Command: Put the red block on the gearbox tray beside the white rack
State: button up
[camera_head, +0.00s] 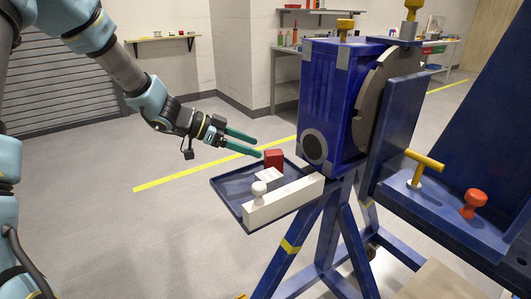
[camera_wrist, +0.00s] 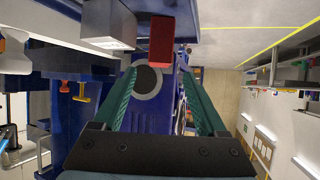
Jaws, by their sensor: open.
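The red block (camera_head: 273,158) stands upright at the far end of the dark blue gearbox tray (camera_head: 230,188), close to the gearbox. The white rack (camera_head: 286,203) lies along the tray's near right side. A small white piece (camera_head: 268,175) sits between the block and the rack. My gripper (camera_head: 259,147) is open and empty, its green fingertips just left of the block and apart from it. In the wrist view the red block (camera_wrist: 161,42) is beyond the open fingers (camera_wrist: 158,78), with the white rack (camera_wrist: 108,24) to its left.
The blue gearbox (camera_head: 320,100) with its round plate stands right of the tray. A white knob (camera_head: 259,190) is at the rack's left end. A yellow handle (camera_head: 424,163) and a red knob (camera_head: 474,202) are farther right. The tray's left part is bare.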

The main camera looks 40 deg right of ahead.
jog(key=shift+v, duration=2.4)
jog(key=w+a+n+t+y, duration=0.1)
jog(key=w+a+n+t, duration=0.6)
jog(key=w, duration=0.4)
jog(key=w+a+n+t+y, duration=0.4)
jog(key=a+n+t, duration=0.1)
jog(key=a, duration=0.8)
jog(key=s+a+n+g+y, duration=0.1)
jog(key=s+a+n+y, duration=0.4)
jog(key=a, duration=0.7)
jog(key=s+a+f+n+g, duration=0.2)
jog(key=s+a+n+g, duration=0.2)
jog(key=s, duration=0.8)
jog(key=shift+s+a+n+y, duration=0.2)
jog(key=shift+a+n+y, duration=0.25)
jog(key=shift+a, duration=0.75)
